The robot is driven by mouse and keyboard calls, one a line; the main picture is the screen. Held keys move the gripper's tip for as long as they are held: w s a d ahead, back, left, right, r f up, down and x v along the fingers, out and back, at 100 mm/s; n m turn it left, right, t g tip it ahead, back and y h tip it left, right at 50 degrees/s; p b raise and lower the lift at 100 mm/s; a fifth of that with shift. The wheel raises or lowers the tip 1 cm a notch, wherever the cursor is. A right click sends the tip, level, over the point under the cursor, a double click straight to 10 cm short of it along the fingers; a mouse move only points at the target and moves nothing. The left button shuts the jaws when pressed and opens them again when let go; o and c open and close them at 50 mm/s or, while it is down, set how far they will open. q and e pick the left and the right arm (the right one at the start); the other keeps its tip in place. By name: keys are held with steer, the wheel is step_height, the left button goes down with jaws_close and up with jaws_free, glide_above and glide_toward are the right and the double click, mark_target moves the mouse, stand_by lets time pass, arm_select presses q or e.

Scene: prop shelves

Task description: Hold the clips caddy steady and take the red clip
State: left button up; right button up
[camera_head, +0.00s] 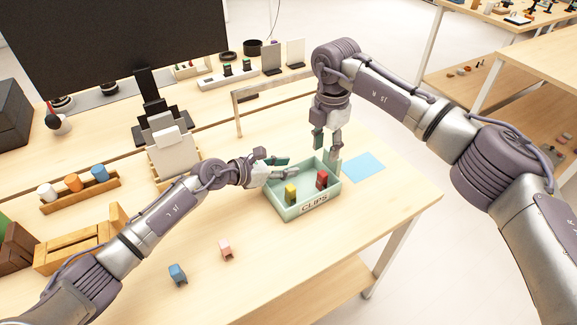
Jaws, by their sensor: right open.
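The clips caddy (288,213) is a pale green open tray labelled CLIPS near the table's right side. Inside it stand a yellow clip (291,193) at the left and the red clip (322,180) at the right. My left gripper (289,167) is at the caddy's back left rim, its fingers lying across the rim area; whether they pinch the wall is unclear. My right gripper (327,158) points down over the caddy's back right part, open, with its fingers apart, behind and above the red clip. The red clip is not between its fingers.
A blue mat (364,167) lies right of the caddy. A blue clip (177,273) and a pink clip (226,248) lie at the front left. A metal frame (238,112) stands behind. A wooden rack (80,192) is at left. The table's front right is clear.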

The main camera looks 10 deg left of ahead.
arm_select(q)
steer(key=shift+w+d+f, duration=0.25)
steer(key=shift+w+d, duration=0.05)
steer(key=shift+d, duration=0.2)
steer(key=shift+c, duration=1.2)
jaws_close()
stand_by(0.6)
